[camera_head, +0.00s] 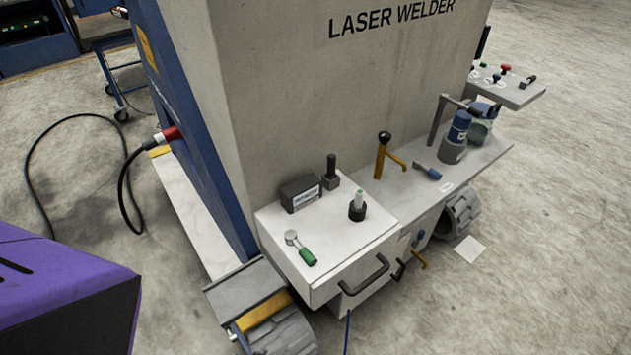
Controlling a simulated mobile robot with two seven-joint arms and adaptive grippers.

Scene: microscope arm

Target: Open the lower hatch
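The machine marked LASER WELDER (345,75) stands in the middle of the head view. A white cabinet (290,258) sticks out at its foot. A dark bar handle (365,276) is on the cabinet's front, which looks closed. Neither of my grippers is in view, and nothing is seen touching the handle.
On the cabinet top lie a dark box (300,194), a black upright piece (331,172), a small bottle in a dark holder (358,207) and a green-handled tool (301,248). A shelf (395,205) with a blue can (458,128) is to the right. A wheel (282,332) stands at front left. The right floor is mostly clear.

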